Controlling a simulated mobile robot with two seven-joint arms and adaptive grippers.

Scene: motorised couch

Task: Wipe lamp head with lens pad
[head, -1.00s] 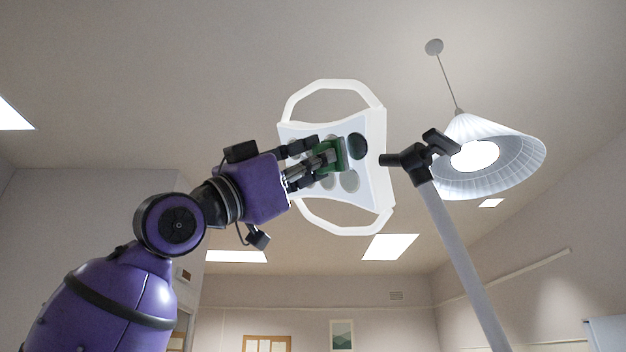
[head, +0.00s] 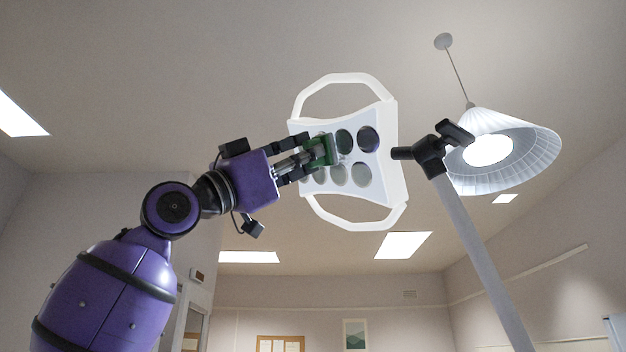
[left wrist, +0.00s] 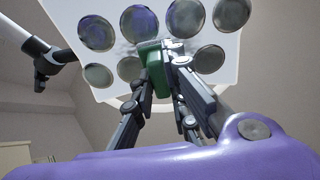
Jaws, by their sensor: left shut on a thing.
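The lamp head (head: 384,150) is a white panel with several round lenses and a white loop handle above and below. It hangs from a jointed black bracket on a grey pole. My left gripper (head: 318,152) is shut on a green lens pad (head: 328,148) and holds it at the left part of the lens face. In the left wrist view the pad (left wrist: 150,60) is between the fingers, at the lamp face (left wrist: 165,14), among the lenses. Whether it presses on the face is hard to tell. My right gripper is not in view.
The grey pole (head: 480,255) with its black joint (head: 430,155) stands just right of the lamp head. A pleated pendant shade (head: 520,158) hangs behind it at the right. Open air lies left of and below the lamp head.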

